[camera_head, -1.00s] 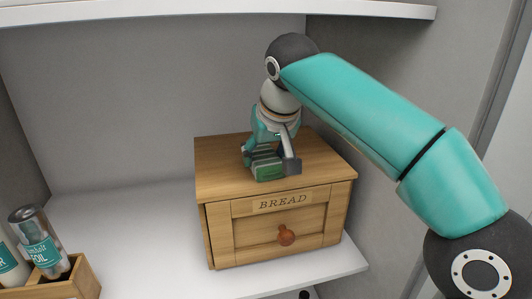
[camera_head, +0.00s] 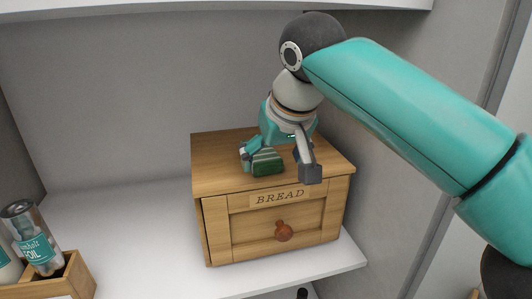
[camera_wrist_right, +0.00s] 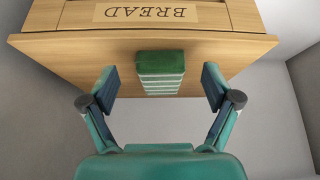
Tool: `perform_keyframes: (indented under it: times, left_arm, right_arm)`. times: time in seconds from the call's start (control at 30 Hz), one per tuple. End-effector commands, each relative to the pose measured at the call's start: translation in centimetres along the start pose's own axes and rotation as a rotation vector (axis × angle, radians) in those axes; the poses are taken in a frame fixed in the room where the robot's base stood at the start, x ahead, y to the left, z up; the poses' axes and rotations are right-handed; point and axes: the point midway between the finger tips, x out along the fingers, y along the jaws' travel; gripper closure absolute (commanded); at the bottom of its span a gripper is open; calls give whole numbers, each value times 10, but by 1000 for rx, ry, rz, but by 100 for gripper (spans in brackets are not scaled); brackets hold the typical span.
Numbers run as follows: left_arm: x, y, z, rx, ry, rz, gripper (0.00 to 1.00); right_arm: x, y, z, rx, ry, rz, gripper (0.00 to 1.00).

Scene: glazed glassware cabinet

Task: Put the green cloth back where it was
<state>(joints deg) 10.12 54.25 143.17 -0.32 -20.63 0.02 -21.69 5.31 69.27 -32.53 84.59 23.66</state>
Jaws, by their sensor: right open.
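The green cloth (camera_head: 267,162) is a folded bundle with pale stripes. It lies on top of the wooden bread box (camera_head: 218,150), near the top's front edge. In the right wrist view the cloth (camera_wrist_right: 160,70) sits between the two spread fingers, with a gap on each side. My right gripper (camera_head: 279,166) is open above the box top, one finger to each side of the cloth. In the right wrist view the gripper (camera_wrist_right: 160,95) is also plainly open and empty. My left gripper is not in view.
The bread box stands on a white shelf (camera_head: 130,225), its front with a round knob (camera_head: 283,231) facing me. A wooden caddy (camera_head: 78,275) with a foil can (camera_head: 32,232) is at the lower left. A side wall rises close to the right, and another shelf (camera_head: 200,9) is above.

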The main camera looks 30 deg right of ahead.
Motion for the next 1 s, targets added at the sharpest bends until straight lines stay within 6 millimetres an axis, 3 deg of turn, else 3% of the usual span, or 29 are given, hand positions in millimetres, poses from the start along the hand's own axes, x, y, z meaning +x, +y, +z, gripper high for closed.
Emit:
perform_keyframes:
  times: [0.2,0.4,1.0]
  left_arm:
    - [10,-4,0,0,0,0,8]
    - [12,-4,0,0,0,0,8]
    - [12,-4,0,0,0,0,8]
  right_arm:
    - [-21,-1,38,-3,1,-2,12]
    - [-31,0,54,-1,-1,-1,12]
    - [-32,0,56,-1,-1,0,12]
